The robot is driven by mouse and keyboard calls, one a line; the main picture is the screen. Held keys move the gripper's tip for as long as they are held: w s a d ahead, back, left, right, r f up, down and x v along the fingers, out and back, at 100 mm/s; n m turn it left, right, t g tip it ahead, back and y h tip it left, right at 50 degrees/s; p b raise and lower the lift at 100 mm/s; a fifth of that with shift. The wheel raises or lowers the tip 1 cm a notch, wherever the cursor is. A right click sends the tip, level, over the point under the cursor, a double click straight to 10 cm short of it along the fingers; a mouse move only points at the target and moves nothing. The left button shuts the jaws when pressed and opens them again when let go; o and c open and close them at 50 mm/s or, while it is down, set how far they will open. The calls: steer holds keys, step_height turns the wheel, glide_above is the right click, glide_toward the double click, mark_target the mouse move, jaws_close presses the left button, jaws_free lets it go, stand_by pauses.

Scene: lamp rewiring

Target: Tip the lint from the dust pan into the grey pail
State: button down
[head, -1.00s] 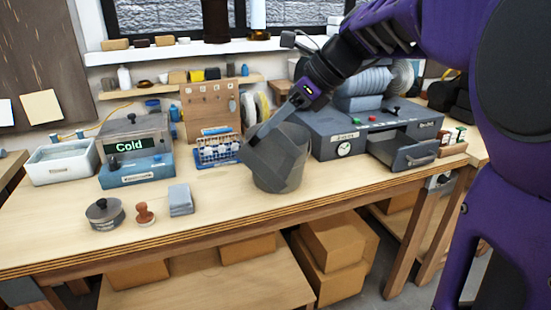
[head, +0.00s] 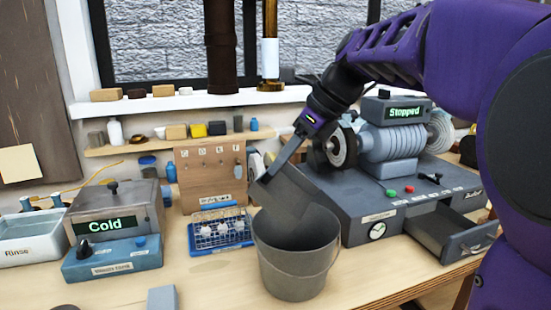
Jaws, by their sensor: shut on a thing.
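My gripper (head: 289,153) is shut on the dust pan (head: 292,197), a dark grey scoop, above the bench. The pan is tilted steeply, with its lower end over and partly inside the mouth of the grey pail (head: 294,276). The pail stands upright on the bench with a thin wire handle. I cannot make out any lint on the pan or in the pail; the pail's floor is hidden.
A grey machine marked "Stopped" (head: 395,112) stands right of the pail, its drawer (head: 452,238) open. A blue wire rack (head: 220,229) stands left of the pail, then a "Cold" unit (head: 112,225) and a "Rinse" tray (head: 28,240).

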steer(key=shift+w+a+r+g+h+p, duration=0.3)
steer(key=shift+a+h, duration=0.2)
steer(key=shift+h, duration=0.1)
steer(key=shift+a+r+p, duration=0.25)
steer(key=shift+r+p, duration=0.1)
steer(key=shift+p, duration=0.45)
steer(key=h+p, duration=0.1)
steer(key=p, duration=0.1)
steer(key=a+g+h+p, duration=0.1)
steer(key=p, duration=0.1)
steer(key=w+a+h+p, duration=0.1)
steer(key=p, duration=0.1)
steer(key=shift+w+a+r+g+h, duration=0.15)
steer(key=shift+r+g+h, duration=0.1)
steer(key=shift+g+h, duration=0.15)
steer(key=shift+w+a+f+g+h+p, duration=0.2)
steer(key=shift+a+g+h+p, duration=0.15)
steer(key=shift+h+p, duration=0.45)
